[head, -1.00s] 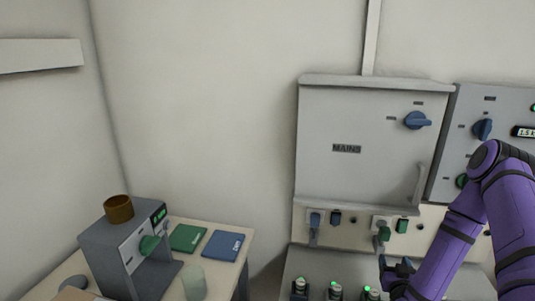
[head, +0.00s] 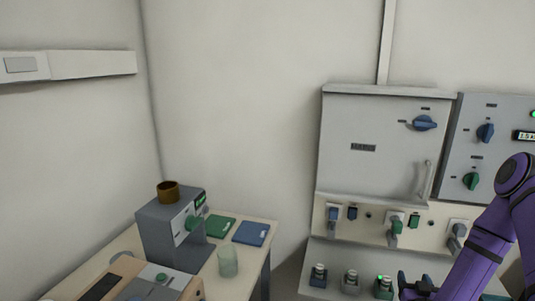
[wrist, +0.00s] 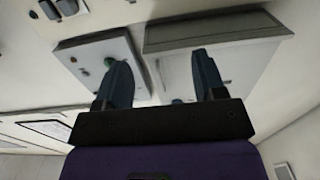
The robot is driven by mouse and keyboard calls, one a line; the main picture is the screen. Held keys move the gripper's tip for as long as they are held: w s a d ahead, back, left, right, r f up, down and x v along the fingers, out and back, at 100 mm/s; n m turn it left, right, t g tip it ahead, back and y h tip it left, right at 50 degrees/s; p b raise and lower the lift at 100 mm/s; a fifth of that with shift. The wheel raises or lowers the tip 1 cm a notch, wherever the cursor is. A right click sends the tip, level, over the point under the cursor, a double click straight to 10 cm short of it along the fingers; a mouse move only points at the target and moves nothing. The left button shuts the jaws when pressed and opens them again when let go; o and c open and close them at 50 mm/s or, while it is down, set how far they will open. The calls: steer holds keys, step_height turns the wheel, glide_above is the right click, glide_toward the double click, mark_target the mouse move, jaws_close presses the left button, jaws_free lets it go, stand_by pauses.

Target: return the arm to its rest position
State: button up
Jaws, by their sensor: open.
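My gripper (head: 418,288) is at the lower right of the head view, at the end of my purple arm, in front of the low grey ledge under the mains cabinet. In the wrist view my gripper (wrist: 160,82) shows two dark fingers held apart with nothing between them. Behind the fingers are the grey cabinets, seen at a tilt. The gripper touches nothing that I can see.
The grey mains cabinet (head: 372,150) and a control panel (head: 489,150) hang on the back wall above plugs and sockets. A table at left bears a grey device (head: 165,235), a cup (head: 228,262) and booklets.

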steer(key=w+a+r+n+g+y, duration=0.2)
steer(key=w+r, duration=0.1)
steer(key=r, duration=0.3)
steer(key=w+a+r+n+g+y, duration=0.1)
steer(key=w+r+n+y, duration=0.1)
steer(key=w+r, duration=0.3)
steer(key=s+a+r+n+g, duration=0.1)
steer(key=s+a+r+g, duration=0.15)
steer(key=r, duration=0.45)
steer(key=s+a+r+g, duration=0.1)
steer(key=s+r, duration=0.2)
steer(key=r, duration=0.4)
steer(key=s+a+r+g, duration=0.1)
steer(key=s+a+r, duration=0.1)
steer(key=s+r, duration=0.3)
steer(key=s+a+r+m+g, duration=0.1)
steer(key=s+r, duration=0.5)
steer(key=s, duration=0.8)
steer(key=s+a+r+m+g, duration=0.1)
steer(key=s+a+r+g, duration=0.2)
steer(key=s, duration=0.7)
step_height(320, 180, up, 3)
steer(key=shift+s+a+f+y, duration=0.1)
steer(key=shift+s+a+y, duration=0.1)
steer(key=shift+a+y, duration=0.1)
steer(key=shift+o, duration=0.4)
steer(key=shift+g, duration=0.25)
